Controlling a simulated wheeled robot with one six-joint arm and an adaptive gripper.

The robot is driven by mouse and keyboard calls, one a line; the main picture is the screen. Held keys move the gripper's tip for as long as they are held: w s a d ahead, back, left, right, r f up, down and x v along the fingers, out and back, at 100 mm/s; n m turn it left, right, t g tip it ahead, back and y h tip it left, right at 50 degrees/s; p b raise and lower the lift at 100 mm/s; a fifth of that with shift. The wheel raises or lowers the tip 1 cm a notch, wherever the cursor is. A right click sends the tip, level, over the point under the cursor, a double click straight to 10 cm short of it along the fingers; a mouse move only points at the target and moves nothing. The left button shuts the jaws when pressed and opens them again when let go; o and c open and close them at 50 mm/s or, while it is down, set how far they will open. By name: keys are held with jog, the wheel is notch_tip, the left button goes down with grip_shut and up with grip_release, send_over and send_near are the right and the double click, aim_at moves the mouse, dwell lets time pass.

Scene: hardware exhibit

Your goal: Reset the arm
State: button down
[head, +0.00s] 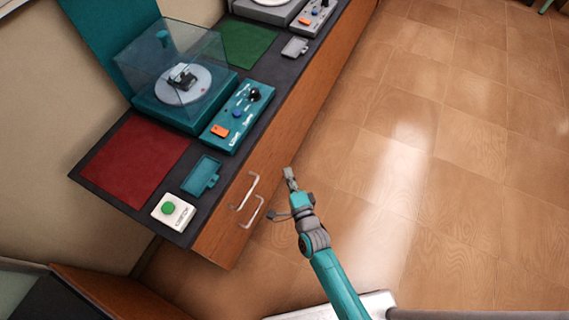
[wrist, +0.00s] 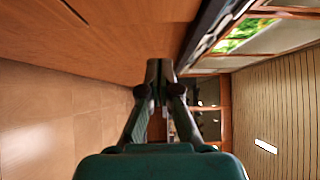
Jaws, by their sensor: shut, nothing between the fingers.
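My gripper (head: 290,178) is shut and empty. In the head view it is at the end of my teal arm, held in front of the wooden cabinet (head: 283,140), to the right of its two metal handles (head: 251,205). A gap to the handles shows. In the wrist view the closed fingertips (wrist: 159,72) point ahead, with the wooden cabinet front (wrist: 125,35) above and to the left. Nothing is between the fingers.
On the dark counter are a teal turntable with a clear cover (head: 180,80), a control panel (head: 237,115), a red mat (head: 130,160), a teal tray (head: 202,176) and a green button box (head: 172,212). The tiled floor (head: 430,170) to the right is clear.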

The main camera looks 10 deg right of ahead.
jog(key=shift+s, duration=0.65)
jog(key=s+d+r+n+g+h, duration=0.1)
jog(key=s+d+r+n, duration=0.2)
jog(key=s, duration=0.7)
jog(key=s+d+n, duration=0.3)
jog(key=s+n, duration=0.1)
jog(key=s, duration=0.6)
jog(key=s+d+r+n+g+h, duration=0.1)
jog(key=s+d+r+n+g, duration=0.1)
jog(key=s+r+n, duration=0.7)
jog(key=s+r, duration=0.6)
jog(key=s, duration=0.1)
jog(key=shift+s+d+r+n, duration=0.3)
jog(key=shift+s+d, duration=0.05)
jog(key=shift+s, duration=0.05)
jog(key=shift+a, duration=0.1)
